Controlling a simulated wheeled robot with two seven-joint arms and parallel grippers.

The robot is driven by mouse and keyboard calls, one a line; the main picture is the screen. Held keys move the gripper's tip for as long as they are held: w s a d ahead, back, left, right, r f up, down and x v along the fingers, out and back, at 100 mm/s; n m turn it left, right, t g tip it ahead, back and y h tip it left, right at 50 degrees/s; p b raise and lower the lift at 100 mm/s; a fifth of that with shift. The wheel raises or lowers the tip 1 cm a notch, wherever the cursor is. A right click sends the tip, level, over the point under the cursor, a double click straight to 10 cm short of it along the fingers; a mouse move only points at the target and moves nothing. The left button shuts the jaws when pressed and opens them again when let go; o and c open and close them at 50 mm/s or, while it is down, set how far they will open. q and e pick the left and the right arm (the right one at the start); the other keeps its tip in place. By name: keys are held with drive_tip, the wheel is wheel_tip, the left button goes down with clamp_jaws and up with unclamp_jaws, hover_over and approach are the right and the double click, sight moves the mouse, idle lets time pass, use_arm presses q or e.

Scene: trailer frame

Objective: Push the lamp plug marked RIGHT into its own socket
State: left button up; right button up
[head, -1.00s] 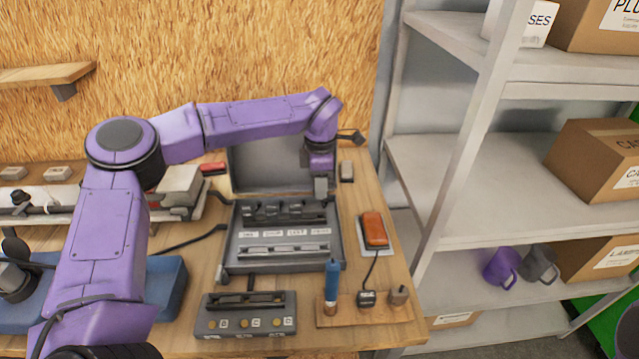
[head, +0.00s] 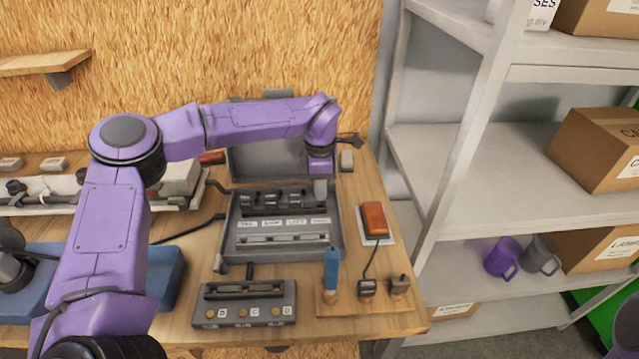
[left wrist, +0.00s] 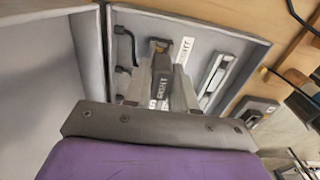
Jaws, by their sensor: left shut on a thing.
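My left gripper (head: 320,187) is over the right end of the row of plugs in the open grey case (head: 228,240). In the left wrist view, my left gripper (left wrist: 168,92) is shut on a dark plug (left wrist: 160,72) with a light RIGHT label. The plug's lower end is close to the case panel; I cannot tell whether it is in a socket. Other dark plugs (head: 262,200) stand in the row to the left, above a line of white labels (head: 295,221). The socket below the held plug is hidden. My right gripper is not in view.
A grey box with several round buttons (head: 245,313) lies in front of the case. A wooden block (head: 382,318) holds a blue-handled tool (head: 331,268). An orange device (head: 374,220) lies to the right. The case lid (head: 262,172) stands up behind. A metal shelf is further right.

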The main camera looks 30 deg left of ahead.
use_arm(q)
drive_tip(key=shift+f, duration=0.1)
drive_tip(key=shift+f, duration=0.5)
idle(0.3)
drive_tip(key=shift+f+b, duration=0.35)
drive_tip(key=shift+f, duration=0.25)
drive_tip(key=shift+f, duration=0.5)
idle(0.3)
drive_tip(key=o, duration=1.2)
drive_tip(key=shift+r, duration=0.15)
